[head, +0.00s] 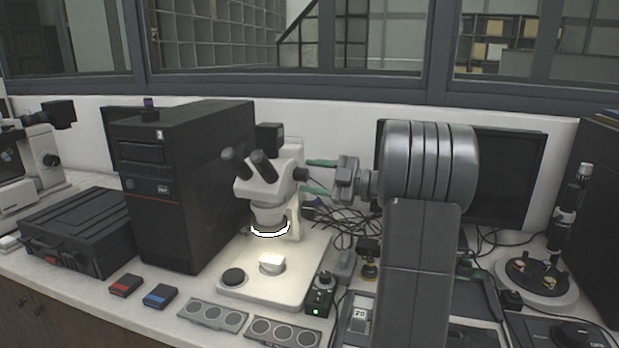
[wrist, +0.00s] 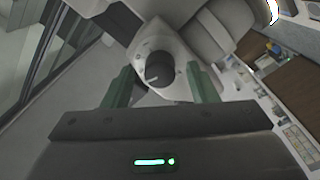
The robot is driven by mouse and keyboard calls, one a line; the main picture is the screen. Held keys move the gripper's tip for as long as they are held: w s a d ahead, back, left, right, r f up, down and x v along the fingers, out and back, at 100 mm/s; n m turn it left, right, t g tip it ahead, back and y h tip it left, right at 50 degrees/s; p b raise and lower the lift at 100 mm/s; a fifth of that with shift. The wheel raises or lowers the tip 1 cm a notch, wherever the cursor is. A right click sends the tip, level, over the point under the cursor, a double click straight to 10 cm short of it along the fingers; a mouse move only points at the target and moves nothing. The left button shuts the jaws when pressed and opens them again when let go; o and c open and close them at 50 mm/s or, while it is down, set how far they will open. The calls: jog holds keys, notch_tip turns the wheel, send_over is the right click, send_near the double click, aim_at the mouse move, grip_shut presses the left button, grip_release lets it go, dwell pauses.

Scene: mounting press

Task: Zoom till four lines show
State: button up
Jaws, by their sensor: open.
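A white stereo microscope (head: 268,188) with black eyepieces stands on a pale base at the middle of the bench. Its dark side knob (head: 300,174) faces my gripper (head: 306,176). In the wrist view the knob (wrist: 158,68) is black with a pale pointer mark. It sits between the two green fingers of my gripper (wrist: 159,72), with a gap on each side. My gripper is open and holds nothing. A lit ring light (head: 270,230) shines on a small pale sample (head: 272,263) on the base. The monitor (head: 512,178) is dark where seen; my arm hides part of it.
A black computer tower (head: 185,190) stands left of the microscope. A small control box with a green light (head: 320,296) and loose cables (head: 345,228) lie to its right. Red (head: 125,285) and blue (head: 160,296) boxes and sample trays (head: 284,332) line the front edge.

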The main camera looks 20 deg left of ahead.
jog(key=d, duration=1.2)
jog(key=shift+w+d+f+b, duration=0.15)
jog(key=shift+w+d+b, duration=0.15)
jog(key=shift+b, duration=0.15)
jog(key=a, duration=0.9)
jog(key=a+p, duration=0.1)
jog(key=a, duration=0.4)
jog(key=shift+s, duration=0.35)
jog(key=shift+d, duration=0.1)
